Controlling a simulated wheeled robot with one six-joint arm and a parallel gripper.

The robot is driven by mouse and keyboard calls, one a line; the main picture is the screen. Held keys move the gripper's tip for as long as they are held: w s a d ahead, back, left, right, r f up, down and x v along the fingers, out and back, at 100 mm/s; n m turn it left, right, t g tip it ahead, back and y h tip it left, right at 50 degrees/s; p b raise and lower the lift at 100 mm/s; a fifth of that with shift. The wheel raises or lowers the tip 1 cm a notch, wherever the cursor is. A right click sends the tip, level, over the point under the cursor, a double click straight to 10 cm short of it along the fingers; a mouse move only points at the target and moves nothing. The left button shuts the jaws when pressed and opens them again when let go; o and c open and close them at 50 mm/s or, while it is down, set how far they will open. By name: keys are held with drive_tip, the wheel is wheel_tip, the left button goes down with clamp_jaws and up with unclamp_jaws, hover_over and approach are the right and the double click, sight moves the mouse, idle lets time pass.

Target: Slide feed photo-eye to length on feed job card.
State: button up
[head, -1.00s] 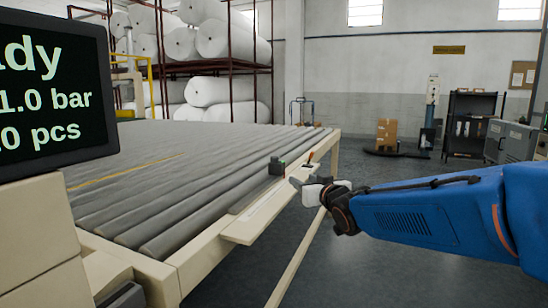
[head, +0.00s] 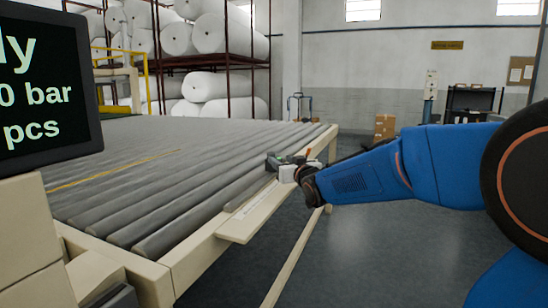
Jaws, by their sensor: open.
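The feed photo-eye (head: 273,162) is a small dark block with a greenish spot, on the light rail (head: 243,219) along the right side of the roller table. My gripper (head: 284,171) is at the photo-eye, its pale and dark parts overlapping the block's right side in the picture. I cannot tell whether the fingers touch it. The jaws are open, though the fingertips are small and partly hidden. A small orange-topped piece (head: 309,152) stands just beyond on the rail. No readable feed job card shows.
The roller table (head: 150,186) fills the left and middle. A dark screen (head: 45,90) with green-white text stands at the near left. Racks with white wadding rolls (head: 210,92) are behind. A cardboard box (head: 385,126) stands far right. Grey floor lies open right of the table.

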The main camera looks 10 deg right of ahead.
sight(272, 155)
drive_tip(key=w, duration=0.5)
drive_tip(key=w+a, duration=0.1)
drive_tip(key=w, duration=0.1)
drive_tip(key=shift+w+a, duration=0.1)
drive_tip(key=shift+w, duration=0.15)
clamp_jaws()
drive_tip(key=shift+s+a, duration=0.1)
